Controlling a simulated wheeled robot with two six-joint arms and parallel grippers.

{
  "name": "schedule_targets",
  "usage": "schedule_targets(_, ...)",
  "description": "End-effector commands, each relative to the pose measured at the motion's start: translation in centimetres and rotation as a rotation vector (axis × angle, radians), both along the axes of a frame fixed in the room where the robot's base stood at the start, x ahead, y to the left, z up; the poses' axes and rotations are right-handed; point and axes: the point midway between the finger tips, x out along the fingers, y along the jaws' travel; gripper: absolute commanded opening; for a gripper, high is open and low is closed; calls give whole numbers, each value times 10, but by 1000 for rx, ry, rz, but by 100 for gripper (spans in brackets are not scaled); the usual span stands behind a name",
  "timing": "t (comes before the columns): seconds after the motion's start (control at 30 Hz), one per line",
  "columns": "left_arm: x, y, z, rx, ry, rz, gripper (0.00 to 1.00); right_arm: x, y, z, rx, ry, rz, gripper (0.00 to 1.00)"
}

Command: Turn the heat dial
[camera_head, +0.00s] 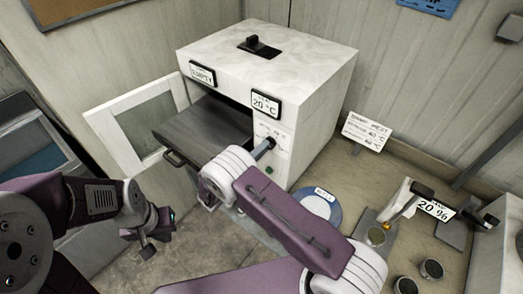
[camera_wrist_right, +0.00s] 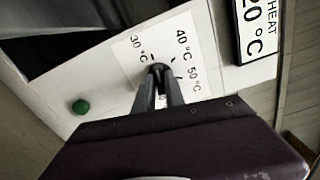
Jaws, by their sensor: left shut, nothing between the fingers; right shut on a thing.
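The heat dial (camera_wrist_right: 158,68) is a small dark knob on the white oven's front panel, in a label marked 30, 40 and 50 °C. My right gripper (camera_wrist_right: 162,88) is shut on the dial, which is partly hidden by the fingers. In the head view my right gripper (camera_head: 266,147) meets the panel below the HEAT display (camera_head: 264,103), which reads 20 °C. The oven (camera_head: 315,95) has its door (camera_head: 140,115) open at the left. My left gripper (camera_head: 158,232) is shut and empty at the left, away from the oven.
A dark tray (camera_head: 205,130) sticks out of the oven. A green button (camera_wrist_right: 80,107) sits beside the dial. A sign (camera_head: 367,131) stands right of the oven, listing temperatures. A scale-like device (camera_head: 436,209) reading 20 % and several small tins (camera_head: 431,268) are on the bench at the right.

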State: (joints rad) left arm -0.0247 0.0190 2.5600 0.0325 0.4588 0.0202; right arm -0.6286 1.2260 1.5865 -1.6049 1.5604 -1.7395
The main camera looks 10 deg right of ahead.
Motion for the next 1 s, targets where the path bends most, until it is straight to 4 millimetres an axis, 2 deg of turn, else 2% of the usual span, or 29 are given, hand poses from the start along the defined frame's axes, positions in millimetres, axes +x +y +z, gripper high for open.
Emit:
schedule_targets(0.03,0,0,-6,0,0,0,0,-2,-2,-5,21,-23,-8,0)
schedule_targets(1.0,0,0,-75,0,0,0,0,-2,-2,-9,587,-742,-7,0)
